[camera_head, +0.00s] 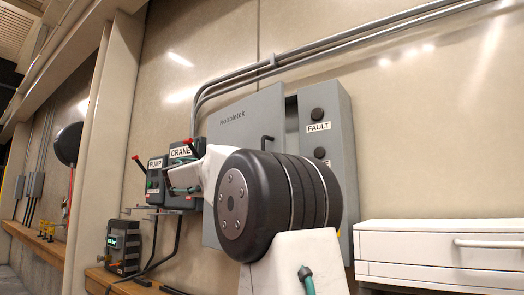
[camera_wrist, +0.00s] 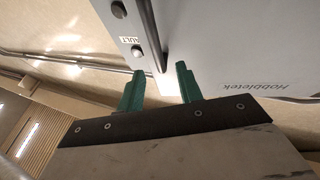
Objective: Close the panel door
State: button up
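The grey panel door (camera_head: 235,120), marked Hobbletek, is on the wall cabinet in the head view. A dark gap shows between its right edge and the cabinet's FAULT strip (camera_head: 325,155), so it looks ajar. A black handle (camera_head: 267,140) stands out near that edge. In the wrist view the door (camera_wrist: 235,45) appears upside down on the right, with the FAULT strip (camera_wrist: 122,25) on the left. My gripper (camera_wrist: 158,80) has its green fingers apart, with nothing clearly held. The door's edge region lies beyond them; contact cannot be told. My arm hides the gripper in the head view.
PUMP and CRANE control boxes (camera_head: 181,152) with red-tipped levers are left of the door. A small meter with a green display (camera_head: 122,246) stands on the ledge. A white drawer unit (camera_head: 440,255) is at lower right. Conduits (camera_head: 300,55) run above.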

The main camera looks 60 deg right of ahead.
aim_at(263, 149)
jog(key=shift+m, duration=0.3)
jog(key=x, duration=0.8)
jog(key=shift+s+r, duration=0.1)
jog(key=shift+s, duration=0.05)
grip_shut()
